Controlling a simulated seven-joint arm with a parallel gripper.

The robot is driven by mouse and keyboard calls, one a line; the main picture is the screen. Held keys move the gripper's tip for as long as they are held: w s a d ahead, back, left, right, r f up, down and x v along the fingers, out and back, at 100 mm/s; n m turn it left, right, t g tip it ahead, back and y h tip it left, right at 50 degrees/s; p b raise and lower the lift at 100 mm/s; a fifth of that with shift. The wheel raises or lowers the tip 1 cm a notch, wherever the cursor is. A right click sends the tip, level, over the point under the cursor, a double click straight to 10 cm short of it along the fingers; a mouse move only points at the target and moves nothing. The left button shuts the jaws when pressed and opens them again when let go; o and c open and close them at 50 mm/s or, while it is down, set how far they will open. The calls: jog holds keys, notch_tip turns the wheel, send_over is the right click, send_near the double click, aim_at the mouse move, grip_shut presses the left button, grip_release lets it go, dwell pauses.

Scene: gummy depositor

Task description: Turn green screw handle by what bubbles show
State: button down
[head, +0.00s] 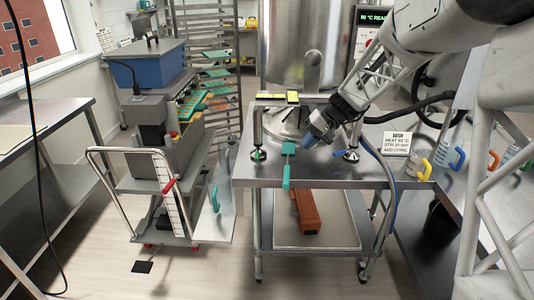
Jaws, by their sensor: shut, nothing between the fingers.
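A teal-green handle (287,166) with a flat top hangs over the front edge of the steel table, in the middle. To its left, an upright black screw leg (257,132) stands on a foot with a green part (258,155). To the right, another foot has a blue handle (344,154). Two yellow bars (275,96), (293,97), perhaps levels, lie at the base of the steel vessel (300,50); bubbles in them are too small to read. My gripper (317,137) is shut and empty, above the table, right of the teal-green handle and apart from it.
An orange-brown tool (307,211) lies on the lower shelf. A trolley (160,200) with a depositor stands left.

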aim_at(257, 154)
jog(key=w+a+f+y, duration=0.1)
jog(key=w+f, duration=0.4)
jog(key=w, duration=0.2)
jog(key=w+f+y, duration=0.2)
jog(key=w+f, duration=0.3)
jog(key=w, duration=0.3)
jog(key=shift+w+a+f, duration=0.3)
jog(key=shift+a+f, duration=0.05)
jog(key=shift+a, duration=0.05)
jog(key=x, duration=1)
jog(key=shift+a+r, duration=0.2)
jog(key=shift+a, duration=0.75)
jog(key=shift+a+r, duration=0.2)
jog(key=shift+a, duration=0.8)
jog(key=shift+a, duration=0.1)
